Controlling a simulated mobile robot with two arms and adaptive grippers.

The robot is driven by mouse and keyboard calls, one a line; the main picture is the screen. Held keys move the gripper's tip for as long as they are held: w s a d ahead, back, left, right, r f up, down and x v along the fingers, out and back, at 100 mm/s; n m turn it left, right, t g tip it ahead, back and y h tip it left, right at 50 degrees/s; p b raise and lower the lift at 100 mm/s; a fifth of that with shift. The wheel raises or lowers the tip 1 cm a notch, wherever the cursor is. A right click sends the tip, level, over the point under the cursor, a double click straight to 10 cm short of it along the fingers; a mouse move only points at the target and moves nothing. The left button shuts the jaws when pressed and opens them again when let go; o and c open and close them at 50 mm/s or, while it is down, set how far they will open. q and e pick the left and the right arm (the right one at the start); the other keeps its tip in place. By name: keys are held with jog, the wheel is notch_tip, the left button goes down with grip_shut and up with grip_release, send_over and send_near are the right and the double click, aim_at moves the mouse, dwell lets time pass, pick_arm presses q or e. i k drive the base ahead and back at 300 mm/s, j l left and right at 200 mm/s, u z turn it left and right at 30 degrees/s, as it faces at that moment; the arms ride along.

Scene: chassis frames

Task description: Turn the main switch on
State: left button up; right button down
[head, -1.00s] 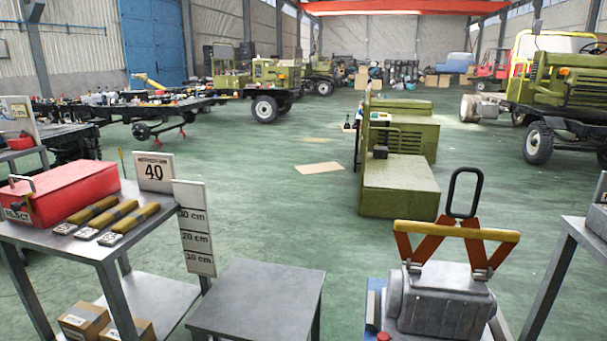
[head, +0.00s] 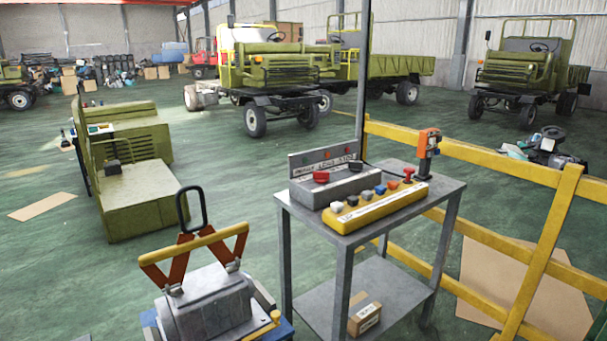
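A grey control box (head: 345,187) with an upright labelled back panel stands on a metal table (head: 283,202) right of centre. Neither of my grippers is in view.
An orange-topped device (head: 428,145) stands at the table's right rear. A grey machine with a yellow crossbar (head: 205,240) stands left of the table. A yellow railing (head: 545,255) runs behind and right. A carton (head: 364,315) sits on the lower shelf. Green floor is open at left.

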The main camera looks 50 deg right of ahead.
aim_at(320, 176)
jog(key=z, duration=1.75)
jog(key=i+z, duration=0.1)
jog(key=i+j, duration=0.05)
